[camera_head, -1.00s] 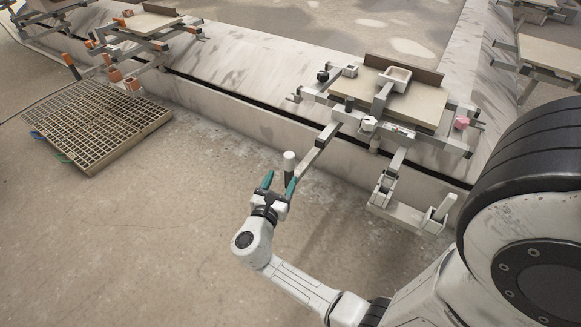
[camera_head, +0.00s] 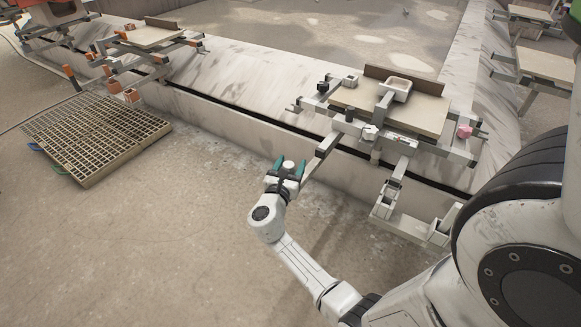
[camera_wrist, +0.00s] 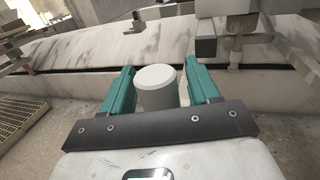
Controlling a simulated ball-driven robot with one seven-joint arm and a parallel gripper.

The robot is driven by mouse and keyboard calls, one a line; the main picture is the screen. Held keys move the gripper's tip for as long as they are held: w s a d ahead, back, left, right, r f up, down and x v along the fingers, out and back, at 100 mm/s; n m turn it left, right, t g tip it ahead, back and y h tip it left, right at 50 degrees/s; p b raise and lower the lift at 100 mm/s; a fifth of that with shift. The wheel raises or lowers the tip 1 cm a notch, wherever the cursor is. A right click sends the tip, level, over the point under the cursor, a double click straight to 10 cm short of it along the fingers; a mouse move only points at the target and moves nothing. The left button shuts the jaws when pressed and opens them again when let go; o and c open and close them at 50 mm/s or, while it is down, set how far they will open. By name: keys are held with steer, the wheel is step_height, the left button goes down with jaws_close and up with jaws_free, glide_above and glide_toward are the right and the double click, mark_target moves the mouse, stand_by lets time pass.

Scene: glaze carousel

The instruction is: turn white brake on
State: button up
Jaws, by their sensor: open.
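A white cylindrical knob (camera_head: 288,164), which looks like the white brake's handle, stands at the near end of a grey metal arm (camera_head: 322,156) that reaches out from the carriage. My gripper (camera_head: 290,168) is open around the knob; the wrist view also shows my gripper (camera_wrist: 160,80). I cannot tell whether either finger touches the knob. The knob's lower part and its post are hidden by my gripper.
The carriage carries a beige board (camera_head: 418,108) with a white frame, a black knob (camera_head: 348,114) and a pink knob (camera_head: 464,131). White boxy parts (camera_head: 386,200) hang at its front. A low stone kerb (camera_head: 240,115) runs behind. A slatted pallet (camera_head: 95,140) lies left; floor between is clear.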

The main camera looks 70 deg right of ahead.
jaws_close()
stand_by(0.6)
